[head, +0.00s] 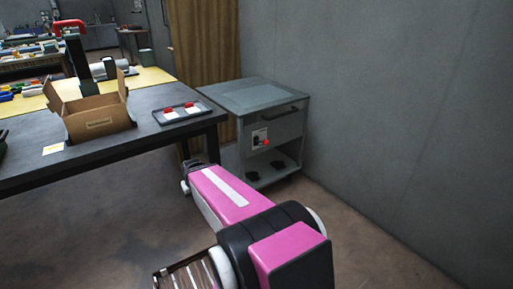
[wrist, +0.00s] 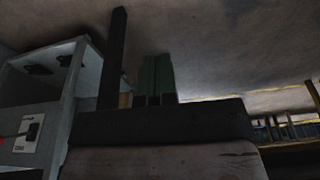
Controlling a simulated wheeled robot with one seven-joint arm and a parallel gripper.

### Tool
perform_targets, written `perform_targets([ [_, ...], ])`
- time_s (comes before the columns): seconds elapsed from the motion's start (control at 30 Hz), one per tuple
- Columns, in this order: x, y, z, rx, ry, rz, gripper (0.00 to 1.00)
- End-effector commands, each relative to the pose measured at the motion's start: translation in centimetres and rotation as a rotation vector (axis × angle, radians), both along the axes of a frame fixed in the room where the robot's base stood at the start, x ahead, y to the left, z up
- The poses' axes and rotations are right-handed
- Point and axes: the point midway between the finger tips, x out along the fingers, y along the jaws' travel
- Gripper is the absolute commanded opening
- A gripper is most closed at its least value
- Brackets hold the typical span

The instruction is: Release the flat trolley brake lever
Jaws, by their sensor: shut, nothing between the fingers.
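A grey trolley-like cabinet (head: 278,97) stands against the wall, right of the dark table. A small panel with a black part and a red-knobbed lever (head: 266,142) is on its front. In the wrist view, which looks upside down, the cabinet (wrist: 85,75) is at the left. There the red lever tip (wrist: 3,138) shows at the left edge beside the panel (wrist: 28,130). My gripper (wrist: 157,62) appears as dark green fingers side by side, shut, empty and apart from the lever. In the head view I cannot make out the fingertips.
The dark table (head: 140,106) stands at the left, close to the cabinet. It holds an open cardboard box (head: 100,118) and a tray (head: 170,117) with red and white items. A grey wall (head: 390,110) closes off the right. The floor before the cabinet is mostly clear.

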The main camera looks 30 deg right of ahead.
Motion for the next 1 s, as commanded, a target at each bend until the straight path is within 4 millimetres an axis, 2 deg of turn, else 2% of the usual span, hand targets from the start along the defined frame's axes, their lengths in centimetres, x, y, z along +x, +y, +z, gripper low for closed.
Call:
perform_targets([
  [0.03, 2.1, -0.8, -1.0, -0.002, -0.061, 0.007, 0.00],
  [0.2, 8.1, -4.1, -3.0, -0.037, -0.307, 0.033, 0.00],
  [0.4, 14.2, -9.1, -4.5, -0.140, -0.605, 0.043, 0.00],
  [0.5, 16.6, -12.0, -5.0, -0.217, -0.747, 0.039, 0.00],
  [0.6, 18.3, -15.1, -5.3, -0.310, -0.881, 0.028, 0.00],
  [0.73, 19.7, -19.2, -5.6, -0.453, -1.042, 0.002, 0.00],
  [0.87, 20.0, -23.4, -5.9, -0.618, -1.181, -0.035, 0.00],
  [1.0, 19.2, -27.7, -6.3, -0.825, -1.310, -0.085, 0.00],
])
